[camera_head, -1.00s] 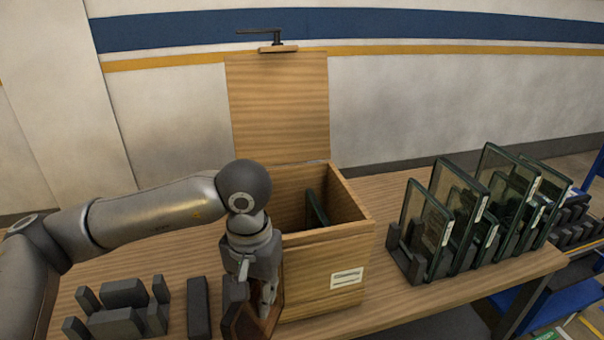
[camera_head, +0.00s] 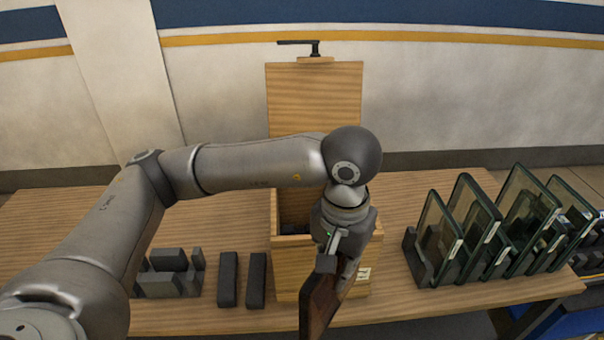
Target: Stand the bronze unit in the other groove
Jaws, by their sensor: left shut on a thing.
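My left gripper (camera_head: 338,262) is shut on the bronze unit (camera_head: 319,303), a thin brown panel with a dark edge. The unit hangs tilted in front of the wooden box, seen nearly edge-on, its lower end near the bottom of the view. To its left on the table, two dark upright bars, a left one (camera_head: 228,279) and a right one (camera_head: 257,280), stand side by side with a narrow groove between them. Farther left is a dark block holder (camera_head: 168,283) with short posts and gaps. My right gripper is not in view.
The wooden box (camera_head: 290,262) has its lid (camera_head: 315,98) raised; my arm hides much of its inside. A dark rack (camera_head: 415,257) with several glass panels (camera_head: 440,238) stands at right. Bare table (camera_head: 80,225) lies at far left.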

